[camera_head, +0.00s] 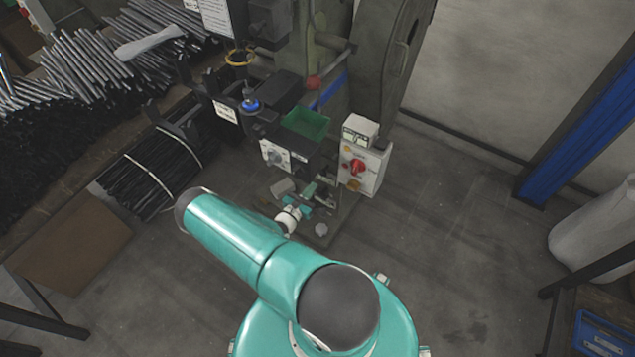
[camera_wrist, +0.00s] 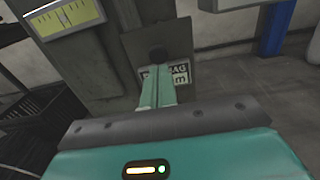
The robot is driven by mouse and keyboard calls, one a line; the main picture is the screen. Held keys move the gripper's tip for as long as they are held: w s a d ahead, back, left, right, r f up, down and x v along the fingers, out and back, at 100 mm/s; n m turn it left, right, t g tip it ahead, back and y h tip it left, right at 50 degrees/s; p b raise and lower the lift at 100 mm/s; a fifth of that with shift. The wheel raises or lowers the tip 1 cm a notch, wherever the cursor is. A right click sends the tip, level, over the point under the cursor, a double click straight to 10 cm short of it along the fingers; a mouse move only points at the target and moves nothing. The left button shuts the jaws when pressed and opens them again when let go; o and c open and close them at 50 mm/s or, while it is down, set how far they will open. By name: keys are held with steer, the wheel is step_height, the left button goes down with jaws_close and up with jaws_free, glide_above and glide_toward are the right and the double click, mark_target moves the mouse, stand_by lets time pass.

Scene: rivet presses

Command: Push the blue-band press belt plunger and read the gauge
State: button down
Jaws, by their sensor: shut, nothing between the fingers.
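In the wrist view, my gripper (camera_wrist: 157,72) is shut and empty, with its teal fingers side by side. A yellow-faced gauge (camera_wrist: 64,19) with a scale is at the top left, too small to read. In the head view, the green-grey press (camera_head: 386,60) has a blue strip (camera_head: 329,92) on it. My gripper (camera_head: 311,190) is low in front of the press, partly hidden by my arm.
A white control box (camera_head: 364,166) with a red knob stands right of my gripper in the head view. A green tray (camera_head: 305,123) is above it. Bundled black rods (camera_head: 150,171) lie at left. A blue post (camera_head: 580,130) stands at right. Floor between box and post is clear.

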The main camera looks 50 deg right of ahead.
steer(key=a, duration=0.7)
steer(key=shift+s, duration=0.2)
